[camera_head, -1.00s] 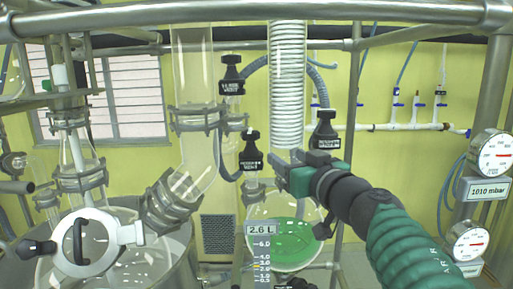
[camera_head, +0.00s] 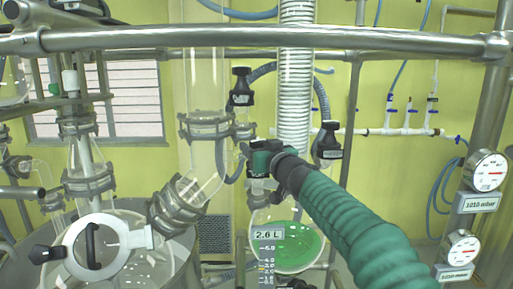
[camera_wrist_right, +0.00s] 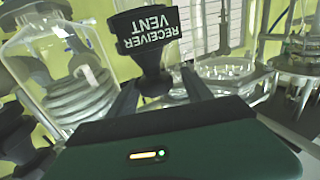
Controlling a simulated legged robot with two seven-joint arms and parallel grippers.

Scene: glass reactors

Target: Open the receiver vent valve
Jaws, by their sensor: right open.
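The receiver vent valve has a black knob (camera_wrist_right: 148,35) with white "RECEIVER VENT" lettering, upside down in the right wrist view. My right gripper (camera_wrist_right: 160,84) is open, with one finger on each side of the knob's narrow lower part; I cannot tell whether they touch it. In the head view my right gripper (camera_head: 257,158) is in front of the valve and largely hides it. The receiver flask (camera_head: 287,246) with green liquid hangs just below, beside a "2.6 L" label. My left gripper is not in view.
Two other black knobs stand nearby, one at upper left (camera_head: 241,86) and one to the right (camera_head: 328,140). A coiled glass condenser (camera_head: 296,90) rises behind my gripper. A metal rail (camera_head: 250,37) crosses above. Pressure gauges (camera_head: 484,171) are at the right.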

